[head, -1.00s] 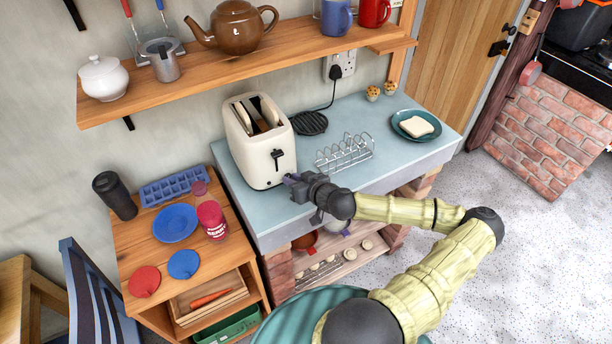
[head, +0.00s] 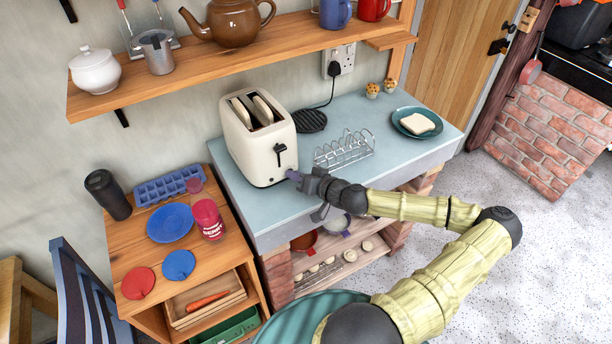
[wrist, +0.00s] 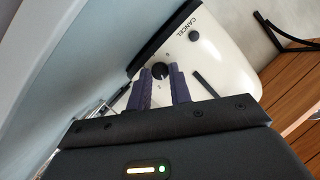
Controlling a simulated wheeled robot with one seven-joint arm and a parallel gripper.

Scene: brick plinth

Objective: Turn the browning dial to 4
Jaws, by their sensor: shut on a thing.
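The cream toaster (head: 247,160) stands on the blue-grey counter, with a black lever (head: 280,151) on its front end. In the wrist view its pale front (wrist: 203,62) carries a round black browning dial (wrist: 160,70) and a button (wrist: 195,36) marked CANCEL. My gripper (head: 291,175) reaches the lower right of the toaster's front from the right. In the wrist view my gripper's two purple fingers (wrist: 162,72) are shut on the dial, one on each side. The dial's numbers and setting are too small to read.
A wire toast rack (head: 345,149) stands right of the toaster, close behind my gripper. A teal plate (head: 401,132) with bread (head: 417,123) lies farther right. A wooden shelf (head: 200,77) runs above. A lower side table (head: 135,250) with blue and red items stands at left.

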